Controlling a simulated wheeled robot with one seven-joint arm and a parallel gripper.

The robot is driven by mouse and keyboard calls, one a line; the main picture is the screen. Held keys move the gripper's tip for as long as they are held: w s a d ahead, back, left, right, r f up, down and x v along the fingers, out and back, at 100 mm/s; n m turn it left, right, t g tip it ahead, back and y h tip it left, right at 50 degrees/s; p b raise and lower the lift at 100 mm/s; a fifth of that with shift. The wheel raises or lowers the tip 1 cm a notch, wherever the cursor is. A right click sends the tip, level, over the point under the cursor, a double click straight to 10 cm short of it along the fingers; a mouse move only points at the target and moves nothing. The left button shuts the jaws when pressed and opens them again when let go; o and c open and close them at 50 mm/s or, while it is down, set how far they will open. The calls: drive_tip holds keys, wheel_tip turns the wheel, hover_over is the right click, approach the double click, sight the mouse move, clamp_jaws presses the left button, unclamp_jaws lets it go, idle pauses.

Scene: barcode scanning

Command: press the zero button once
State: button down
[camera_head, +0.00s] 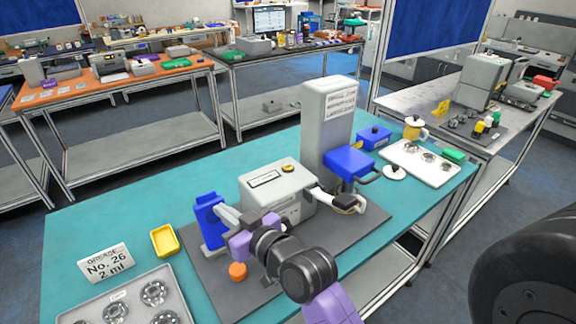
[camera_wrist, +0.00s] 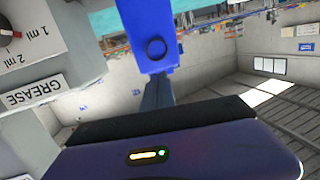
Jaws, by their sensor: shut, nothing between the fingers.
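I cannot make out a button marked zero in either view. A grey boxy machine (camera_head: 277,193) with a display and a yellow knob on top stands on the dark mat (camera_head: 335,228). In the wrist view, a grey machine face (camera_wrist: 40,50) shows a dial marked 1 ml and 2 ml and a GREASE label. A blue upright part (camera_head: 208,222) with a dark ring stands left of the machine; it also shows in the wrist view (camera_wrist: 145,25). My gripper (camera_head: 226,214) is shut and empty, close to the blue part. Contact between them cannot be told.
A tall grey column (camera_head: 328,125) and a blue box with a handle (camera_head: 349,163) stand behind the machine. An orange cylinder (camera_head: 237,271) is beside my arm. A yellow bin (camera_head: 164,241), a sign (camera_head: 106,262) and a tray of parts (camera_head: 88,312) are left. The teal tabletop (camera_head: 130,215) is clear behind them.

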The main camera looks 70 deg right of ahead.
drive_tip(key=w+d+r+n, duration=0.3)
drive_tip(key=d+r, duration=0.3)
drive_tip(key=d, duration=0.4)
wheel_tip(320, 180, up, 5)
drive_tip(key=n+g+y+p, duration=0.1)
drive_tip(key=n+g+y, duration=0.2)
drive_tip(key=n+g, duration=0.4)
hover_over(291, 168)
drive_tip(key=shift+r, duration=0.2)
drive_tip(key=shift+f, duration=0.15)
wheel_tip(291, 168, down, 9)
drive_tip(key=b, duration=0.6)
drive_tip(key=shift+r+b, duration=0.2)
drive_tip(key=shift+b, duration=0.2)
drive_tip(key=shift+f+b, duration=0.3)
drive_tip(key=shift+f, duration=0.1)
